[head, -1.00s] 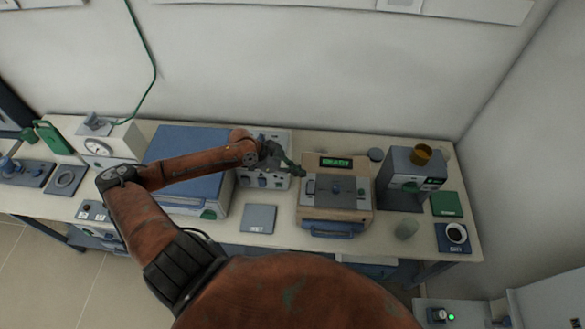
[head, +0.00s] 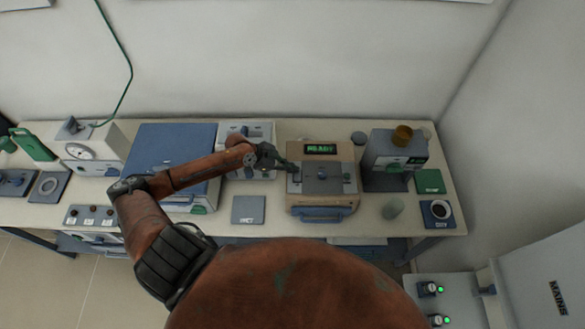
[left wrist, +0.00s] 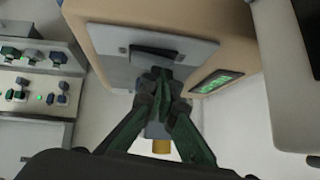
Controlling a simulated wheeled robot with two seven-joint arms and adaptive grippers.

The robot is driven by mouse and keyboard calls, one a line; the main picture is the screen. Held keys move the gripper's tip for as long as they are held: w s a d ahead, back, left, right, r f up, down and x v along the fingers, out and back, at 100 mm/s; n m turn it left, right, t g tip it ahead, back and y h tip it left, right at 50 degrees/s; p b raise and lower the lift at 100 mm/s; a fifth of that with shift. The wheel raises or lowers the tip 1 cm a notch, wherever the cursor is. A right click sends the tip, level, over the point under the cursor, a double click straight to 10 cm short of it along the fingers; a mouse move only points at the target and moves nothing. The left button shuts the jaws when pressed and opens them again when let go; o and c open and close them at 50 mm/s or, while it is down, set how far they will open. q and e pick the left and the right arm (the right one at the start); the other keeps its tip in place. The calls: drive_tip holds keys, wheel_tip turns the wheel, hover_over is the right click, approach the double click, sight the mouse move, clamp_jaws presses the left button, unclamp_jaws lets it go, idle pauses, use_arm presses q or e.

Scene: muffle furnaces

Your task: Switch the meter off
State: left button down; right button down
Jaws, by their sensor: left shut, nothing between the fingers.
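The meter is probably the beige box (head: 348,205) with a lit green display (head: 320,149) on its top; the display seems to read READY. A grey panel on it carries a blue knob (head: 322,173) and other small controls. My left gripper (head: 290,167) is at the left edge of this panel. In the left wrist view, my left gripper (left wrist: 163,84) has its fingertips together, close to a dark bar-like control (left wrist: 158,55) on the grey panel (left wrist: 110,42). Whether they touch it is unclear. My right gripper is out of view.
A blue-grey machine with an amber top (head: 403,135) stands right of the box, with a translucent cup (head: 392,207) in front. A large blue-lidded case (head: 170,150) is to the left. A panel marked MAINS (head: 557,298) is at lower right.

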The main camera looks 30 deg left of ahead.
use_arm(q)
drive_tip(key=shift+w+a+f+b, duration=0.1)
drive_tip(key=shift+f+b, duration=0.2)
drive_tip(key=shift+f, duration=0.1)
drive_tip(key=shift+r, duration=0.1)
drive_tip(key=shift+s+p, duration=0.25)
drive_tip(key=shift+p, duration=0.15)
drive_tip(key=shift+s+d+r+p, duration=0.15)
drive_tip(key=shift+s+d+p, duration=0.35)
